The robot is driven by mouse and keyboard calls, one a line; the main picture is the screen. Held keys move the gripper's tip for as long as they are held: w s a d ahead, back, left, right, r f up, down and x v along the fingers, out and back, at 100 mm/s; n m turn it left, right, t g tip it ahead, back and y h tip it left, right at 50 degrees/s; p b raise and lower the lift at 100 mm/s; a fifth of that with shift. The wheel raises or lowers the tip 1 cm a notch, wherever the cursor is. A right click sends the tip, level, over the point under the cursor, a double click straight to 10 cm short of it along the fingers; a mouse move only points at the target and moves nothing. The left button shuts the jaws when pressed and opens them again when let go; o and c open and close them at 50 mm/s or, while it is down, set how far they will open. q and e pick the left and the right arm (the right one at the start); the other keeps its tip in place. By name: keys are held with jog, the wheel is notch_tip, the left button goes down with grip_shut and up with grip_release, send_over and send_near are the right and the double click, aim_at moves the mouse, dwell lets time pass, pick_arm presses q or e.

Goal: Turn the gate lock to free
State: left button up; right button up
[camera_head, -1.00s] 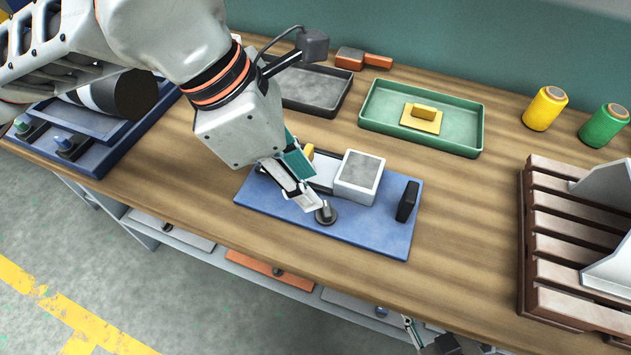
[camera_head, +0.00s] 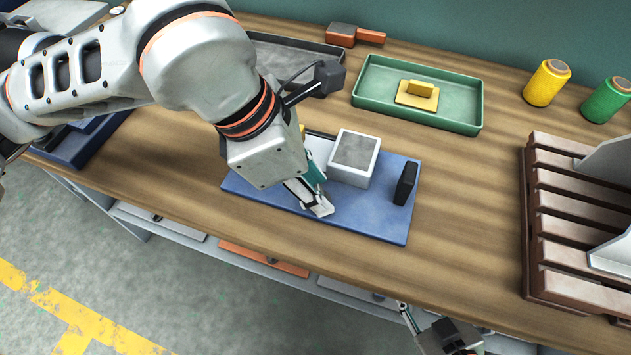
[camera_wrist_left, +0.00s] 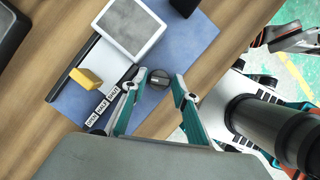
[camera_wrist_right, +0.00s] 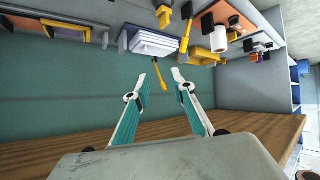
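The gate lock appears to be the dark round knob (camera_wrist_left: 158,79) on the blue base plate (camera_wrist_left: 190,45). A pale line crosses its top in the left wrist view. My left gripper (camera_wrist_left: 159,77) is open, with its fingertips on either side of the knob. I cannot tell whether they touch it. In the head view my left gripper (camera_head: 318,207) is low over the plate's front and hides the knob. Labels reading OPEN, HALF and SHUT (camera_wrist_left: 101,107) lie near a yellow block (camera_wrist_left: 87,79). My right gripper (camera_wrist_right: 159,76) is open and empty, away from the plate.
A white-framed grey box (camera_head: 354,158) and a black upright block (camera_head: 405,183) stand on the plate. A green tray (camera_head: 418,94) holding a yellow piece lies behind. A slatted brown rack (camera_head: 575,220) stands at the right. Bare wood lies between plate and rack.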

pick_arm(q)
jog(key=c, duration=0.6)
grip_shut()
